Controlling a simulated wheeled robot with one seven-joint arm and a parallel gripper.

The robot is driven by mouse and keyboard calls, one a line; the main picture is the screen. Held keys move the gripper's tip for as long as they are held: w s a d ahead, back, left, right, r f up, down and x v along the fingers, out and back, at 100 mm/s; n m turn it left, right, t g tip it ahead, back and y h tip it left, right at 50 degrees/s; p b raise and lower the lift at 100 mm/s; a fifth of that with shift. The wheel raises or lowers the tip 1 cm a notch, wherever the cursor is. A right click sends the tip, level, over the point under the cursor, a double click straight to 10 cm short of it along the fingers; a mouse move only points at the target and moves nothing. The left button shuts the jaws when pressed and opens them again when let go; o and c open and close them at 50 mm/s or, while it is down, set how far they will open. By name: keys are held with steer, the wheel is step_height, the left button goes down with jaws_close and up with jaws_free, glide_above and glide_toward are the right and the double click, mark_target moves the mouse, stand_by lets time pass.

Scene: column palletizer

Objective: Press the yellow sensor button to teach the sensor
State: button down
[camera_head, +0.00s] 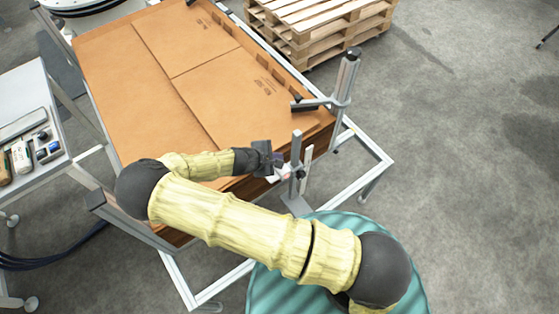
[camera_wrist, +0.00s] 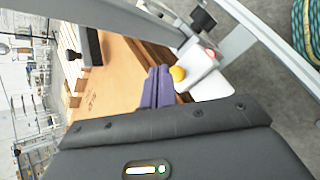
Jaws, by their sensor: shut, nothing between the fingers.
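The yellow sensor button (camera_wrist: 178,74) is a small round knob on the white sensor part (camera_wrist: 208,86) in the wrist view. My gripper (camera_wrist: 159,70) has its dark purple fingers shut and empty, with the tips just left of the button. I cannot tell whether they touch it. In the head view, my gripper (camera_head: 275,158) is beside the slim sensor post (camera_head: 297,150) at the front right corner of the cardboard magazine. The button itself cannot be made out in the head view, behind or beside my fingers.
Flat cardboard (camera_head: 185,70) fills the metal-framed magazine. A clamp post (camera_head: 345,78) stands at its right corner, and frame rails (camera_head: 372,152) run around it. Wooden pallets (camera_head: 320,25) are at the back. A side table (camera_head: 30,95) with small items is at left. Floor at right is clear.

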stand_by(0.4)
steer(key=shift+f, duration=0.4)
steer(key=shift+f+b, duration=0.4)
steer(key=shift+b, duration=0.1)
stand_by(0.5)
steer(key=shift+r, duration=0.15)
steer(key=shift+r+p, duration=0.6)
steer(key=shift+r, duration=0.1)
step_height(320, 180, up, 5)
steer(key=p, duration=0.3)
steer(key=shift+p, duration=0.3)
steer(key=shift+f, duration=0.1)
stand_by(0.9)
